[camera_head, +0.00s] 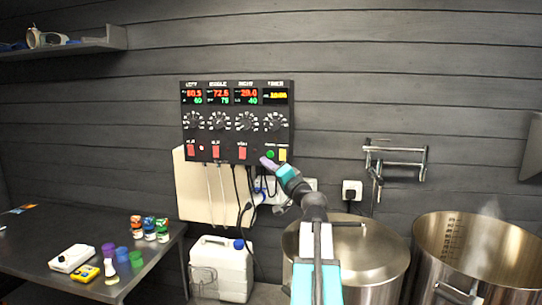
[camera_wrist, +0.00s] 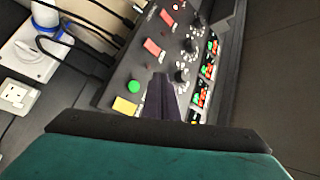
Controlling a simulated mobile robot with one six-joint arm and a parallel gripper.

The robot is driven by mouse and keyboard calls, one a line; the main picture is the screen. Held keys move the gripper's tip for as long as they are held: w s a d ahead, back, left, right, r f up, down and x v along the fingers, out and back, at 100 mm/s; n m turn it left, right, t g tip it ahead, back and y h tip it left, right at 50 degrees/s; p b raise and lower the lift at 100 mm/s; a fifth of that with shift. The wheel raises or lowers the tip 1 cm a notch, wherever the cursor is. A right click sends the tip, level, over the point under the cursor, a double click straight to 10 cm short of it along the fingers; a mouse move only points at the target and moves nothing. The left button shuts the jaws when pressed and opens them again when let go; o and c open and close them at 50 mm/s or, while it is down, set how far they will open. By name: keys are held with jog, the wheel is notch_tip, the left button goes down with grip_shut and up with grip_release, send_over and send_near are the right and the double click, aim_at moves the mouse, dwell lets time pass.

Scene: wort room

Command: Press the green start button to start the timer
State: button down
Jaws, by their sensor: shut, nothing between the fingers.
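The black control panel (camera_head: 236,107) hangs on the dark wall, with red and green displays, several knobs and red switches. The green start button (camera_head: 270,154) is at its lower right, beside a yellow button (camera_head: 283,155). The green button also shows in the wrist view (camera_wrist: 134,87), with the yellow one (camera_wrist: 125,106) near it. My gripper (camera_head: 265,162) is shut and empty, just below and left of the green button in the head view. In the wrist view its dark fingers (camera_wrist: 160,90) are to the right of the button. Whether they touch the panel I cannot tell.
Cables hang below the panel, near a wall socket (camera_head: 352,190). A lidded steel pot (camera_head: 375,255) and an open steaming pot (camera_head: 480,250) stand at right. A table (camera_head: 40,240) with bottles is at left. A white canister (camera_head: 221,270) stands between.

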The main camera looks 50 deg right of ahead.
jog(key=w+d+b, duration=0.1)
jog(key=w+d, duration=0.2)
jog(key=d, duration=0.2)
jog(key=shift+w+d, duration=0.15)
jog(key=shift+w, duration=0.05)
dwell(0.4)
jog(key=shift+w+d+b, duration=0.45)
jog(key=shift+d+b, duration=0.25)
jog(key=shift+b, duration=0.55)
dwell(2.6)
jog(key=shift+a, duration=0.1)
jog(key=shift+s+a+b, duration=0.35)
jog(key=shift+s+a, duration=0.1)
jog(key=shift+a, duration=0.15)
dwell(0.5)
jog(key=shift+s+a+b, duration=0.1)
jog(key=shift+s+a, duration=0.35)
jog(key=shift+a, duration=0.25)
jog(key=shift+s+a+b, duration=0.15)
jog(key=shift+s+a, duration=0.25)
jog(key=shift+a, duration=0.3)
jog(key=shift+s+a+b, duration=0.1)
jog(key=shift+s+a, duration=0.35)
jog(key=shift+a, duration=0.25)
